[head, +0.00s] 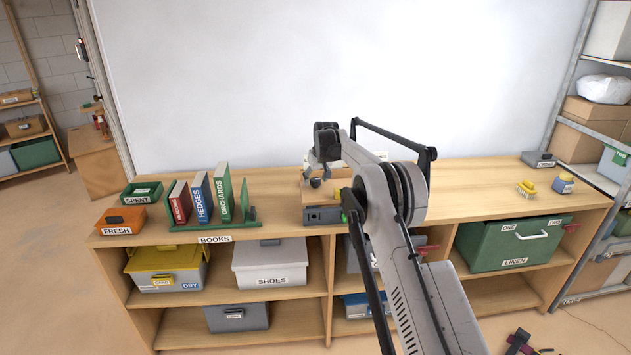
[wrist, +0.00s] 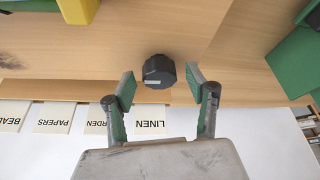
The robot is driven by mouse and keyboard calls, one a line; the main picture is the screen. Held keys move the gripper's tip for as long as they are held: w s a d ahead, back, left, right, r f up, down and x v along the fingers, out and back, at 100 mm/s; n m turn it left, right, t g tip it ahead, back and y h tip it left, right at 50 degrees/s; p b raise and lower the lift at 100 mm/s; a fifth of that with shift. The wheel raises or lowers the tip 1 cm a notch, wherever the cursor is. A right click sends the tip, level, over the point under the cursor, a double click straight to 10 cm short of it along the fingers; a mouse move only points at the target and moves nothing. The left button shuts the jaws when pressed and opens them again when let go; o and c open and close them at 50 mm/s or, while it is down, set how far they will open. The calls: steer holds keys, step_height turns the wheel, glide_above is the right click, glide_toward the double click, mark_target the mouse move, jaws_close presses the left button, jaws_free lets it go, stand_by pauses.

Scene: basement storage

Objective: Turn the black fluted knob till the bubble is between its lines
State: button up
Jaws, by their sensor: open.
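The black fluted knob (wrist: 159,71) shows in the wrist view, mounted on a wooden surface. A light mark shows on its side. My gripper (wrist: 161,84) is open, with one green-padded finger on each side of the knob. Gaps show between the pads and the knob, so it is not gripped. In the head view my gripper (head: 319,170) hangs over the wooden block (head: 342,188) on the bench, beside a small dark round shape that looks like the knob. The bubble and its lines cannot be made out in either view.
A grey box (head: 322,215) stands at the bench's front edge, just before the block. Left of it are upright books (head: 201,198) in a green rack, an orange FRESH box (head: 122,220) and a green SPENT box (head: 142,192). The bench to the right (head: 470,180) is mostly clear.

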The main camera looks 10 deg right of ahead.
steer(key=shift+w+f, duration=0.2)
steer(key=shift+f, duration=0.4)
steer(key=c, duration=1.1)
steer(key=shift+a+m+b, duration=0.1)
steer(key=shift+m+b, duration=0.2)
steer(key=shift+m+h+b, duration=0.5)
steer(key=shift+m+b, duration=0.1)
steer(key=shift+m, duration=0.3)
steer(key=shift+m+h+b, duration=0.55)
steer(key=shift+m+h, duration=0.05)
steer(key=shift+m, duration=1)
